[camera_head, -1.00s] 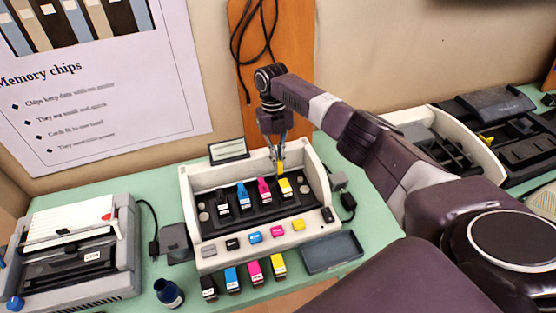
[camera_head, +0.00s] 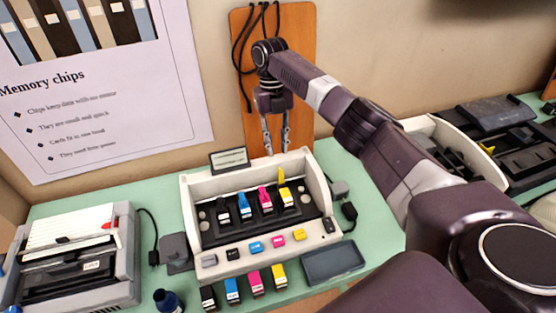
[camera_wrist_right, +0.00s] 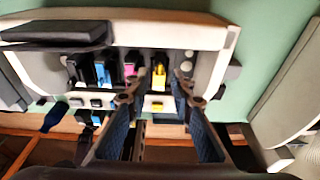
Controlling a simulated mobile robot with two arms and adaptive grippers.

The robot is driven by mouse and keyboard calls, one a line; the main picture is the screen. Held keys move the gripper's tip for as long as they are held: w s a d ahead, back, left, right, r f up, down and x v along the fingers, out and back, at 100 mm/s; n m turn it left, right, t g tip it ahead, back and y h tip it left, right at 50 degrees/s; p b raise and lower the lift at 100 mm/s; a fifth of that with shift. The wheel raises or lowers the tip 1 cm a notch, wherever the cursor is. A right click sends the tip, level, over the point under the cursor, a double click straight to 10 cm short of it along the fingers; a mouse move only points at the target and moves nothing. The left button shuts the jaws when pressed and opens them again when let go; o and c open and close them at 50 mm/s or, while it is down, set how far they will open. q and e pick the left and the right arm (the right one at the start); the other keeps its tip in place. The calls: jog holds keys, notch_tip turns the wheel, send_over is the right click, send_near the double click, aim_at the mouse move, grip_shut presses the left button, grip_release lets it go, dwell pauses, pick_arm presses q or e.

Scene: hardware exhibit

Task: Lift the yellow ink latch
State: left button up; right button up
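The yellow ink latch (camera_head: 281,174) stands up at the rear of the yellow cartridge (camera_head: 286,197), the rightmost in the row inside the white printer (camera_head: 188,222). It rises higher than anything on the black, blue and magenta cartridges. My right gripper (camera_head: 276,151) is above the printer's back edge, pointing down, its fingers apart with nothing between them. It is clear of the latch. In the right wrist view the open fingers (camera_wrist_right: 156,86) frame the yellow cartridge (camera_wrist_right: 159,76), with a gap on each side. My left gripper is out of view.
Loose ink cartridges (camera_head: 255,283) stand in front of the printer, beside a dark tray (camera_head: 333,262). A dark blue bottle (camera_head: 167,301) is at front left. Another device (camera_head: 75,255) stands left. A wooden board with black cable (camera_head: 290,65) is behind the gripper.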

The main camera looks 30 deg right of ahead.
jog(key=shift+w+r, duration=0.15)
jog(key=shift+r, duration=0.65)
jog(key=shift+w+r, duration=0.15)
jog(key=shift+r, duration=0.6)
